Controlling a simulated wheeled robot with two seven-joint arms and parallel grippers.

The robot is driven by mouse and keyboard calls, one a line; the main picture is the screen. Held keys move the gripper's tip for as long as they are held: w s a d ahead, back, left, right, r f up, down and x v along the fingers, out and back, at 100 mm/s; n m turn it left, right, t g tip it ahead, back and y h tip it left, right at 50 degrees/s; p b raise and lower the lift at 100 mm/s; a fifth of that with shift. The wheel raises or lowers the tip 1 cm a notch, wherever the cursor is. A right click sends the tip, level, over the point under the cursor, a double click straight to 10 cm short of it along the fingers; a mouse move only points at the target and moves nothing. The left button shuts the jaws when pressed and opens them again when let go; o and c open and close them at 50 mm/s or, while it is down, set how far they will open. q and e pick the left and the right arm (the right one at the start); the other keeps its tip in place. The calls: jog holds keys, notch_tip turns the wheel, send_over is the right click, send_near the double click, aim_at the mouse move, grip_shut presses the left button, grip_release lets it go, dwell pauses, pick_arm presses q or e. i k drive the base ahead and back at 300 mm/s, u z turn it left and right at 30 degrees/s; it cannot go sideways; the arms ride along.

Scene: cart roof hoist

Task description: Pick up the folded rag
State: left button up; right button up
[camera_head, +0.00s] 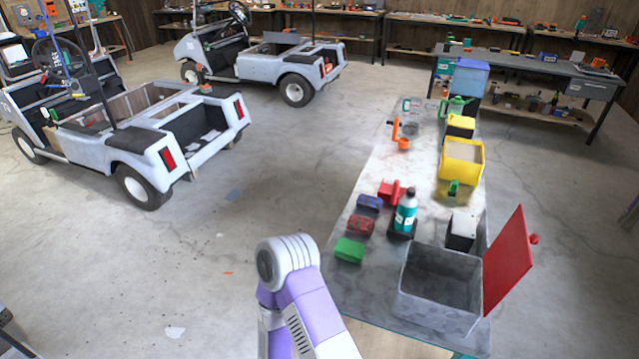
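No object stands out clearly as the folded rag. Three small soft-looking blocks lie in a row along the left side of the grey workbench (345,282): a blue one (369,202), a dark red one (361,225) and a green one (349,250). I cannot tell whether any of them is a folded rag. One of my arms, purple and white, rises at the bottom centre, left of the bench's near end. Neither gripper shows in this view.
An open grey bin (425,300) with a raised red lid (508,262) stands at the bench's near end. A teal bottle (405,212), a yellow box (461,170) and an orange tool (397,133) stand beyond. Golf carts (130,130) are at left; the floor between is mostly clear.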

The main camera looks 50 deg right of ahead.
aim_at(373, 205)
jog(key=z, duration=0.2)
jog(key=i, duration=2.1)
jog(key=z, duration=1.9)
jog(key=i, duration=1)
jog(key=z, duration=0.85)
